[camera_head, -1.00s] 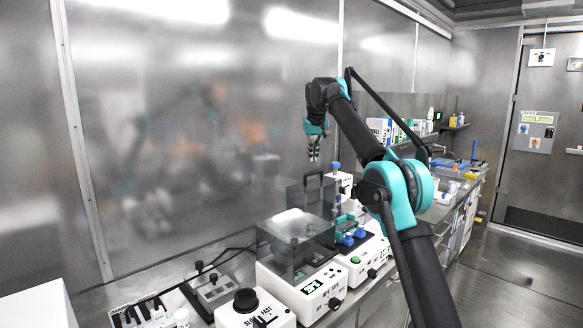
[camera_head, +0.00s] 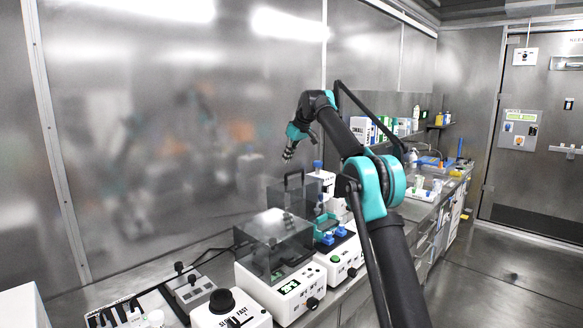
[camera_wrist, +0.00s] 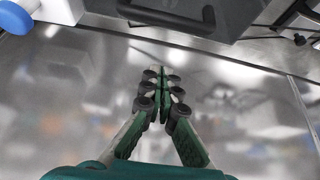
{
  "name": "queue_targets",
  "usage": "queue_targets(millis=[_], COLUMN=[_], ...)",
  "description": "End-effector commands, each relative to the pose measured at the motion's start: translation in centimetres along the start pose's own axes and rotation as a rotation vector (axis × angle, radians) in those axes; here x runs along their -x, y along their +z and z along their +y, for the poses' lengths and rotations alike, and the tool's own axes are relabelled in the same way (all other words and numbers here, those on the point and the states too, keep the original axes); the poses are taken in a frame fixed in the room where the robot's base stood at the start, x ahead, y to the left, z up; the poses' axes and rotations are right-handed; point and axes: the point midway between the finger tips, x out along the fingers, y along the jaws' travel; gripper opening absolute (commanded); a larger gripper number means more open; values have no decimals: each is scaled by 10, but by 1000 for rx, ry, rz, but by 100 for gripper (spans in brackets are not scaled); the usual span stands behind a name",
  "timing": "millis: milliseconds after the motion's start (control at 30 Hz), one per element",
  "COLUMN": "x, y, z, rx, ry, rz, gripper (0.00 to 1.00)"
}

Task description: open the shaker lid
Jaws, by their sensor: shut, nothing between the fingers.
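A white benchtop device (camera_head: 284,298) with a green display carries a smoky see-through lid (camera_head: 270,243), which looks closed. Behind it, a dark upright panel with a loop handle (camera_head: 294,178) stands near a second white device with blue-capped items; I cannot tell which device the panel belongs to. My gripper (camera_head: 288,156) is shut and empty, above this handle and apart from it. In the wrist view my gripper (camera_wrist: 157,88) has its fingers together before the steel wall. A dark handle (camera_wrist: 165,15) shows beyond the tips at the top edge.
A blue knob (camera_wrist: 14,18) is at the upper left of the wrist view. A white device with a black round top (camera_head: 222,300) stands in front. The steel wall (camera_head: 150,130) rises close behind the bench. Boxes and bottles stand farther back.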

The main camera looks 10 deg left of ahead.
Motion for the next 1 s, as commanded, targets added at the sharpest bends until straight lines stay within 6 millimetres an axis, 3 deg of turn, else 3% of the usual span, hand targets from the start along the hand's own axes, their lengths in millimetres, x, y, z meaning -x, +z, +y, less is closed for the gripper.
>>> queue_targets(millis=[133, 533, 1000], x=[-30, -17, -15], y=[0, 34, 38], z=[0, 0, 0], rx=[1, -1, 0], ry=[0, 0, 0], rz=[0, -1, -1], gripper=[0, 0, 0])
